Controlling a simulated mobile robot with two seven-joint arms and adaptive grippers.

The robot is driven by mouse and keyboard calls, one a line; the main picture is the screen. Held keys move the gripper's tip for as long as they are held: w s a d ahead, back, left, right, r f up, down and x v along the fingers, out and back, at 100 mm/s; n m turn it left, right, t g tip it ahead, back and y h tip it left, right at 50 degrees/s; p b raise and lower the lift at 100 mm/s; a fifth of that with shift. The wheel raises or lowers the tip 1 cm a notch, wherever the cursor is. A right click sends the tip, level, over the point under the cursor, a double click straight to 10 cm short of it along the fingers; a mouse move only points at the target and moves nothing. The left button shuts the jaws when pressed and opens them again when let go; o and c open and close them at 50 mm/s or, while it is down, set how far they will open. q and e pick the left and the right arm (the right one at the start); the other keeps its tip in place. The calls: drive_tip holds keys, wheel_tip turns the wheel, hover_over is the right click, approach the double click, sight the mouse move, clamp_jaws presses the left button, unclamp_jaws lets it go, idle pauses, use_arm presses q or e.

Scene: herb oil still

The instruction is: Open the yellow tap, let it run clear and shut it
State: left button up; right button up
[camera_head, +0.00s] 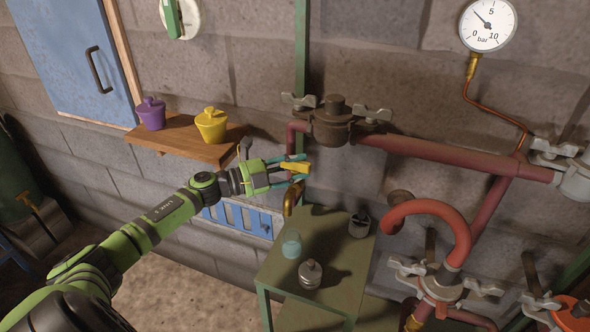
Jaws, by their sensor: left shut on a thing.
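The yellow tap's handle (292,168) sits at the end of the dark red pipe, above its brass spout (290,199). My left gripper (291,172) comes in from the left, its teal fingers shut on the yellow handle and partly hiding it. A clear glass (291,246) with pale bluish contents stands on the green table (337,258) below the spout. I cannot make out a stream between spout and glass. My right gripper is not in view.
A small metal pot (310,273) and a metal cup (360,224) stand on the table. A wooden shelf (185,140) holds a purple jar (150,113) and a yellow jar (211,124). Red pipes (440,157) with clamps and a gauge (487,24) fill the right.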

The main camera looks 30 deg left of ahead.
use_arm(q)
drive_tip(key=shift+r, duration=0.15)
drive_tip(key=o, duration=1.2)
drive_tip(key=shift+d, duration=0.1)
drive_tip(key=shift+c, duration=0.2)
drive_tip(key=shift+s+a+f, duration=0.2)
drive_tip(key=shift+s+a, duration=0.2)
drive_tip(key=shift+s, duration=0.1)
drive_tip(key=v, duration=1)
drive_tip(key=shift+s+a+r, duration=0.15)
drive_tip(key=shift+s+a, duration=0.1)
drive_tip(key=shift+s, duration=0.1)
